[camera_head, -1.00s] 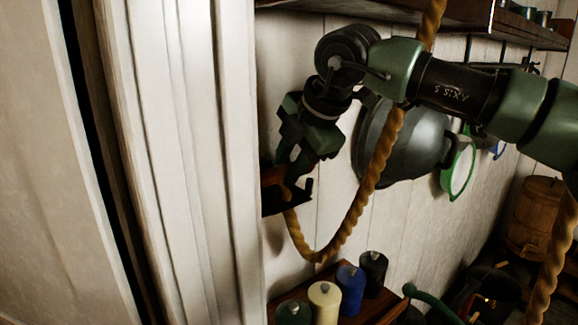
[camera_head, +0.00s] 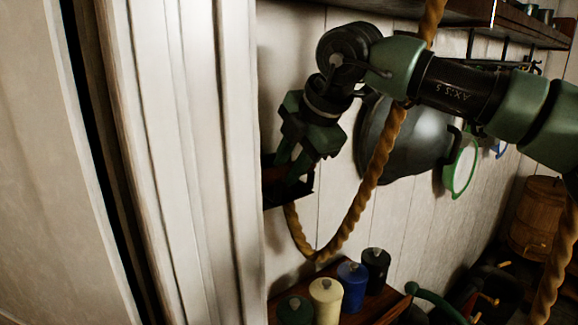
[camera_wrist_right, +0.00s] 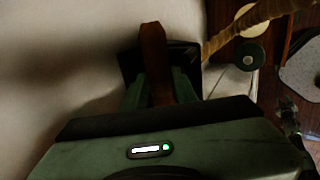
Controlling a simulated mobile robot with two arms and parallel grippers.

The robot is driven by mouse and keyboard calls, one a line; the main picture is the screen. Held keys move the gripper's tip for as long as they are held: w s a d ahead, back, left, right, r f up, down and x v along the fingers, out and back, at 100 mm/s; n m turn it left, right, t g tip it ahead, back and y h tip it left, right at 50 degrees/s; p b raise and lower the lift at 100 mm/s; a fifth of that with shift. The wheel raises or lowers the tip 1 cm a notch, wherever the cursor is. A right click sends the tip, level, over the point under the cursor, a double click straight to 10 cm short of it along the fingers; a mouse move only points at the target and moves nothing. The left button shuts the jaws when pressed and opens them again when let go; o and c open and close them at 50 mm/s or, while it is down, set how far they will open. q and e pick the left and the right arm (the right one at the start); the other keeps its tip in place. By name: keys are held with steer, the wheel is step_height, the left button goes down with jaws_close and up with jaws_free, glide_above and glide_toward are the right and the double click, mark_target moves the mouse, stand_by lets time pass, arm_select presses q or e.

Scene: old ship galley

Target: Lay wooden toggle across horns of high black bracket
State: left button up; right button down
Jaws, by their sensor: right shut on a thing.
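My right gripper (camera_head: 294,168) is at the wall beside the white door frame, its fingers pointing down to the high black bracket (camera_head: 288,196). In the right wrist view the gripper (camera_wrist_right: 158,92) is shut on the brown wooden toggle (camera_wrist_right: 152,50), which extends out between the fingers. The black bracket (camera_wrist_right: 187,54) lies right behind and beneath the toggle in that view. In the head view the fingers and bracket mostly hide the toggle. I cannot tell whether it touches the horns.
A thick rope (camera_head: 372,175) loops from above down to the bracket. A large dark pan (camera_head: 410,145) and a green-rimmed round thing (camera_head: 460,165) hang to the right. Several lidded canisters, one cream (camera_head: 325,300), stand on a shelf below. The white door frame (camera_head: 235,160) is close at left.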

steer(key=shift+f, duration=0.15)
steer(key=c, duration=1.1)
jaws_free()
steer(key=shift+c, duration=0.2)
steer(key=shift+o, duration=0.6)
steer(key=shift+s+d, duration=0.1)
steer(key=shift+r, duration=0.2)
steer(key=shift+v, duration=3.8)
steer(key=shift+f, duration=0.1)
